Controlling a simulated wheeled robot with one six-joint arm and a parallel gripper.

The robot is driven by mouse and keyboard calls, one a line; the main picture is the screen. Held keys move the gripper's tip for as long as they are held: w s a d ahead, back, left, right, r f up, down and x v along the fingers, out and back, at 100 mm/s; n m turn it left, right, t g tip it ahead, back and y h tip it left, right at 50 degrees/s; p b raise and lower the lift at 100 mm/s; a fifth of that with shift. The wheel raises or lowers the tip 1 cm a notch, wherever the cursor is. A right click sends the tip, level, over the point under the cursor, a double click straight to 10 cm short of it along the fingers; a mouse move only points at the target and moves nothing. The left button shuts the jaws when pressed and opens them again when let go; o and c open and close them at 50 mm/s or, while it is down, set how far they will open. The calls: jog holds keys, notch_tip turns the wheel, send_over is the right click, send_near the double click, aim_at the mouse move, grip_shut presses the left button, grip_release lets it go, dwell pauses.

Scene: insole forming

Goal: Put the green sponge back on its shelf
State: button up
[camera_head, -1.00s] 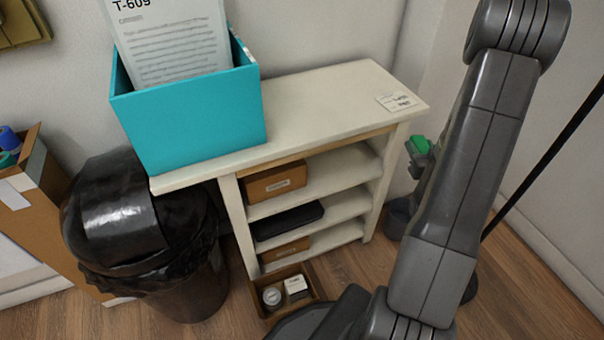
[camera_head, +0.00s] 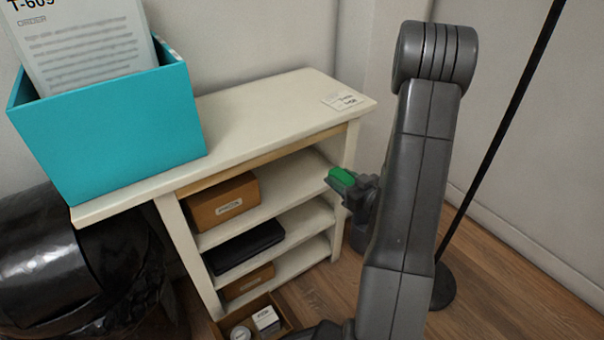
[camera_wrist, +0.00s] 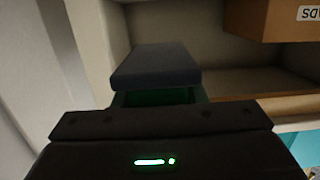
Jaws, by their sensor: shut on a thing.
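The green sponge (camera_head: 342,177) is in the jaws of my gripper (camera_head: 350,186). In the head view they appear at the right side of the white shelf unit (camera_head: 270,122), level with its upper compartment. I cannot tell whether the sponge is inside the opening. In the wrist view the sponge (camera_wrist: 155,68) shows a dark grey pad face with a green part below it. Pale shelf walls surround it there, with free space beside it. The fingertips are mostly hidden behind the gripper body.
A brown box (camera_head: 222,200) sits left on the upper shelf; a dark case (camera_head: 243,247) lies below. A teal box (camera_head: 110,130) with papers and a label (camera_head: 345,100) rest on top. The upper shelf's right part is clear.

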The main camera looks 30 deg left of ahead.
jog(key=b, duration=0.3)
send_over(310, 177)
jog(key=shift+s+d+f, duration=0.15)
jog(key=shift+d+f, duration=0.05)
jog(key=shift+f, duration=0.5)
notch_tip(310, 177, down, 6)
jog(key=b, duration=0.3)
jog(key=shift+r, duration=0.15)
jog(key=shift+a, duration=0.15)
jog(key=o, duration=1)
jog(key=shift+o, duration=0.2)
